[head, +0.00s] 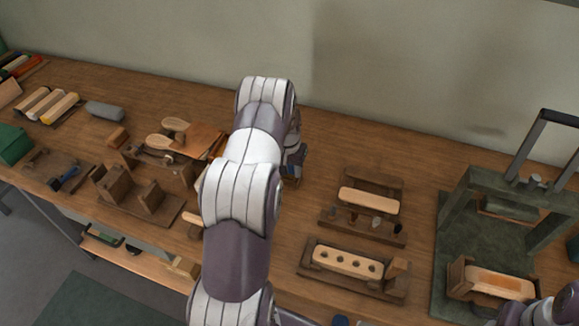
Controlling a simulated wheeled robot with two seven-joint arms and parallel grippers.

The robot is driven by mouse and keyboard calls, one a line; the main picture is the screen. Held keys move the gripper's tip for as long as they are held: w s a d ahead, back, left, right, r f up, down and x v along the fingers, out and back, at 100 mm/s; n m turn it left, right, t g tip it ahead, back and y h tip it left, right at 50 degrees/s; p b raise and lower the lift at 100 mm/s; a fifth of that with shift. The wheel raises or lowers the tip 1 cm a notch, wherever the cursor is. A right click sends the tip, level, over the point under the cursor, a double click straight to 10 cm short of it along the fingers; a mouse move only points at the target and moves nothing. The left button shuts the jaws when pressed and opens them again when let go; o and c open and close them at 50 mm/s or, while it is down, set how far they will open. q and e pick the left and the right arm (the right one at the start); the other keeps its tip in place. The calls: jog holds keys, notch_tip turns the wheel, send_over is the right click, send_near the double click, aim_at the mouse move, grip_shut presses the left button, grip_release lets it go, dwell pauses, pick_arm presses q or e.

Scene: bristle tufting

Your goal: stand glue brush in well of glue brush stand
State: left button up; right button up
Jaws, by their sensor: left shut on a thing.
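My left arm rises through the middle of the head view and covers much of the bench behind it. My left gripper (294,162) is mostly hidden behind its own wrist, over the middle of the bench. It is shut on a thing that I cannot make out. I cannot pick out the glue brush or the glue brush stand with certainty. My right gripper is not in view.
A block with several dark holes (347,262) sits in a wooden cradle at the front. A green press frame (453,225) stands at the right. Bare bench (440,165) shows behind.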

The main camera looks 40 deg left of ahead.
pick_arm(q)
jog(key=shift+f, duration=0.25)
dwell(0.5)
jog(key=o, duration=1.5)
jog(key=shift+r+p, duration=2.35)
jog(key=shift+r, duration=1.2)
